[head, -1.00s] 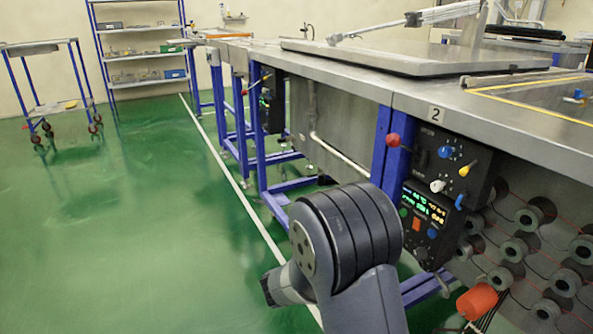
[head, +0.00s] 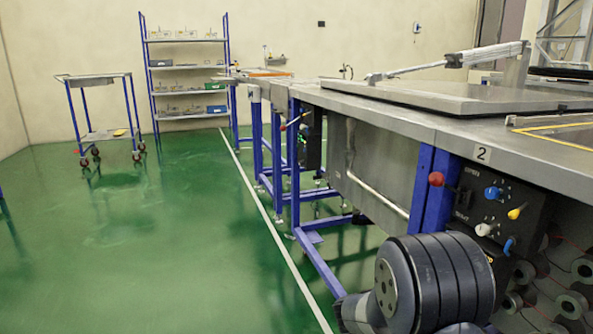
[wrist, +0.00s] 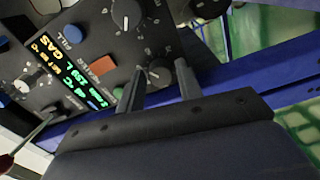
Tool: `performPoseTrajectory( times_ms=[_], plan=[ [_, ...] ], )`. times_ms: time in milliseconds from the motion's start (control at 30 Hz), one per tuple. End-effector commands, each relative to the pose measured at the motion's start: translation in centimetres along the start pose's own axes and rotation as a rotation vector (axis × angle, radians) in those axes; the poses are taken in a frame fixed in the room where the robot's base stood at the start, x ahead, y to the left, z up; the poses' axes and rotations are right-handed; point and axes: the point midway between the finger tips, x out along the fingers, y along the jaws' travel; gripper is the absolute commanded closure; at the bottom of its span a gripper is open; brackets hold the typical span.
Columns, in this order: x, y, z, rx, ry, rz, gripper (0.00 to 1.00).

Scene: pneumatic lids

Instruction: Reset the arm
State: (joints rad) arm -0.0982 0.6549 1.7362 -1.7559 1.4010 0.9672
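The fingertips are in front of a black control panel (wrist: 108,62) with knobs, a lit display and an orange button (wrist: 103,66). A black knob (wrist: 157,74) shows in the gap between the fingers; I cannot tell whether they touch it. In the head view my arm's dark round joint is at the lower right, and my gripper is hidden. The control panel (head: 470,205) of station 2 shows there behind the arm, its lower part covered.
The steel workbench (head: 440,125) with a flat lid (head: 450,95) runs along the right. Blue legs (head: 430,190) stand under it. A blue trolley (head: 100,80) and a shelf rack (head: 187,80) stand at the back. Green floor (head: 130,230) on the left is clear.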

Motion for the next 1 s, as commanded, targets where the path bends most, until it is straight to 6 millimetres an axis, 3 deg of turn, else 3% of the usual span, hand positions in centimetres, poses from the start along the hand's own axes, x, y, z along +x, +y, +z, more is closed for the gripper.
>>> performPoseTrajectory(
  times_ms=[267, 900, 1000],
  plan=[
    [-0.3, 0.0, 0.0, 0.027, 0.001, 0.000, 0.66],
    [-11.2, 0.1, 0.0, 0.023, 0.002, -0.002, 0.66],
    [-9.1, -0.3, 0.2, 0.026, -0.007, -0.001, 0.66]
  ],
)
